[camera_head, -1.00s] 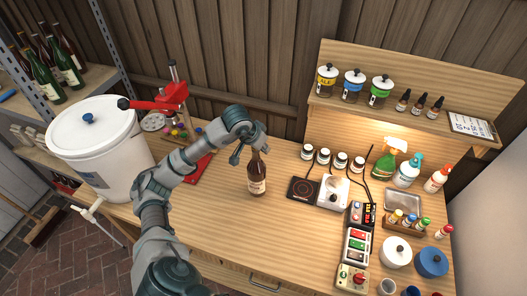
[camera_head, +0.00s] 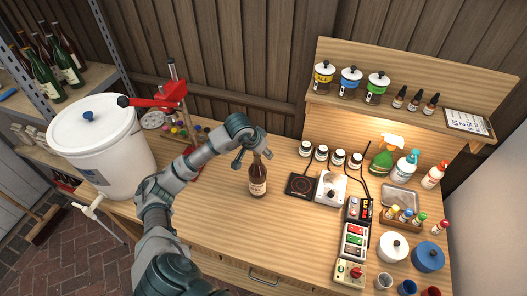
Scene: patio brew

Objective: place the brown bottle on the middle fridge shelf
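The brown bottle (camera_head: 258,180) stands upright on the wooden workbench (camera_head: 225,215), left of the black hot plate. It has a pale label. My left gripper (camera_head: 255,156) is at the bottle's neck, with its fingers around or just beside the top. The fingers are small and partly hidden by the wrist, so I cannot tell whether they grip the glass. My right gripper is out of view. No fridge or fridge shelf shows in this view.
A white bucket (camera_head: 105,150) and red bottle capper (camera_head: 170,98) stand at the left. A hot plate (camera_head: 301,185), scale (camera_head: 331,188) and small jars are to the right. The bench front middle is clear.

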